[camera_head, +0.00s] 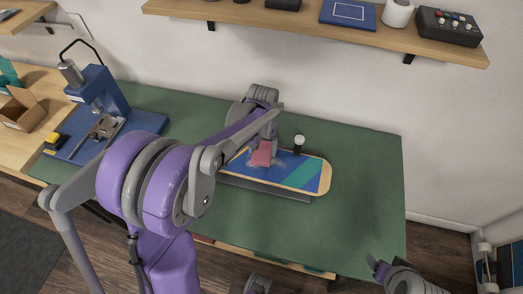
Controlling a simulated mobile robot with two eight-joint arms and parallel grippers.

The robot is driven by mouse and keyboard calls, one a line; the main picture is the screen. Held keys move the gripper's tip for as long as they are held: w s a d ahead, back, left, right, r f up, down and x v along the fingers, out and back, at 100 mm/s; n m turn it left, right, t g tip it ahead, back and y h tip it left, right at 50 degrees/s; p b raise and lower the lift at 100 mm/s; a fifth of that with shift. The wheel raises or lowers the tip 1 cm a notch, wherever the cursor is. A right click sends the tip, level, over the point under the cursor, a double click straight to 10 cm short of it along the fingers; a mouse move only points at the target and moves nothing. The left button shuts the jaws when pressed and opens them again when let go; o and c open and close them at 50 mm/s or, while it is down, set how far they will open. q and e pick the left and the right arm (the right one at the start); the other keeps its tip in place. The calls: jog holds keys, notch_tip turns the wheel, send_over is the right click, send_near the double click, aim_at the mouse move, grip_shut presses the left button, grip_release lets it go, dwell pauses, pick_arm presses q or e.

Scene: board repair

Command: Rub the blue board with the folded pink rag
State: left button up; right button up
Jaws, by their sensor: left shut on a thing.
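The blue board (284,164) lies on the green bench top, with a teal band and a light wooden edge. Its left part is hidden behind my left arm. The folded pink rag (263,155) is at the board's middle, under my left gripper (262,145), which is shut on it. The rag appears to touch the board's face. Pale scuffed marks show on the board around the rag. My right gripper (379,266) is at the lower right, off the bench's front edge and away from the board; its opening is unclear.
A blue press (98,95) and an open cardboard box (23,110) are at the left. A wall shelf (320,33) runs above. The green bench (367,175) is clear at right.

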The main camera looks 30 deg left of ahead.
aim_at(264, 148)
pick_arm(q)
jog(key=shift+w, duration=0.4)
jog(key=shift+w+a, duration=0.1)
jog(key=shift+w, duration=0.25)
jog(key=r+p, duration=0.1)
jog(key=r, duration=0.1)
jog(key=r+p, duration=0.1)
jog(key=r, duration=0.1)
jog(key=shift+s+r, duration=0.2)
jog(key=shift+r, duration=0.1)
notch_tip(264, 148, up, 2)
jog(key=shift+w+p, duration=0.1)
jog(key=shift+p, duration=0.55)
jog(key=shift+r+p, duration=0.35)
jog(key=shift+r, duration=0.5)
pick_arm(e)
jog(key=r, duration=0.2)
jog(key=w+r, duration=0.1)
jog(key=r, duration=0.2)
pick_arm(q)
jog(key=shift+f, duration=0.15)
